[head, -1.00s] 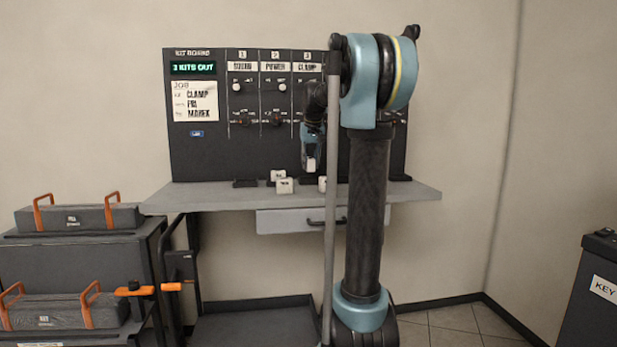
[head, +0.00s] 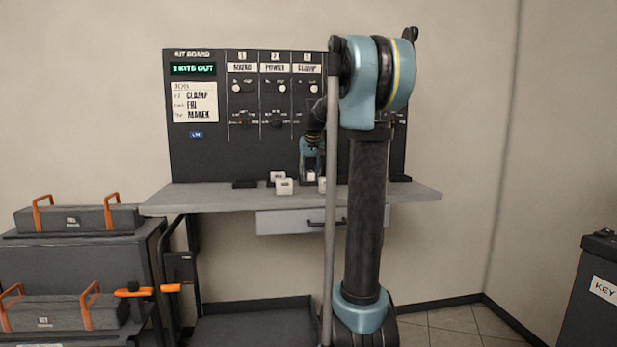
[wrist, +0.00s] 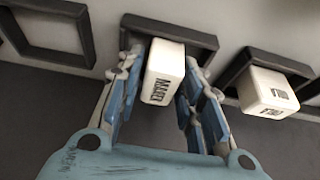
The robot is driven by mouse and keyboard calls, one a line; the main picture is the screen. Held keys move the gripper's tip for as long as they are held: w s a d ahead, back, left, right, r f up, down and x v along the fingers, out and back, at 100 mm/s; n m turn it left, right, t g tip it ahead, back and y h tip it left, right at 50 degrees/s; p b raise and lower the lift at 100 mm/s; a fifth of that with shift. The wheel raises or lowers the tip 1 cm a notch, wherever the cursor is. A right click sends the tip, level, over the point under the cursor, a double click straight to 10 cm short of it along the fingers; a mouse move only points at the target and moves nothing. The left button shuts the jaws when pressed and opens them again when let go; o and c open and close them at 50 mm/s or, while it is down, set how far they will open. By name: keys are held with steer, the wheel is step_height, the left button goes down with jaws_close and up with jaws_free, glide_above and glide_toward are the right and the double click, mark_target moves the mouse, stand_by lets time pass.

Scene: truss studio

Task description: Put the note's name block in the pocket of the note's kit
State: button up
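The note (head: 195,102) on the kit board reads CLAMP, FRI and MAREK. The white block lettered MAREK (wrist: 163,88) is between the fingers of my gripper (wrist: 163,80), which look closed on its sides. In the wrist view it stands at a dark square pocket frame (wrist: 207,42); I cannot tell how deep it sits. In the head view my gripper (head: 310,170) is low over the shelf below the CLAMP column (head: 307,69), and the block shows white there. My arm hides part of this area.
Another white block (wrist: 268,92), its lettering hard to read, is at the frame on the right. An empty frame (wrist: 88,50) is on the left. Loose white blocks (head: 285,187) stand on the shelf (head: 220,197). A cart with orange-handled cases (head: 80,218) is at left.

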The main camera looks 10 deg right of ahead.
steer(key=shift+r, duration=0.1)
steer(key=v, duration=1.2)
steer(key=shift+s, duration=0.1)
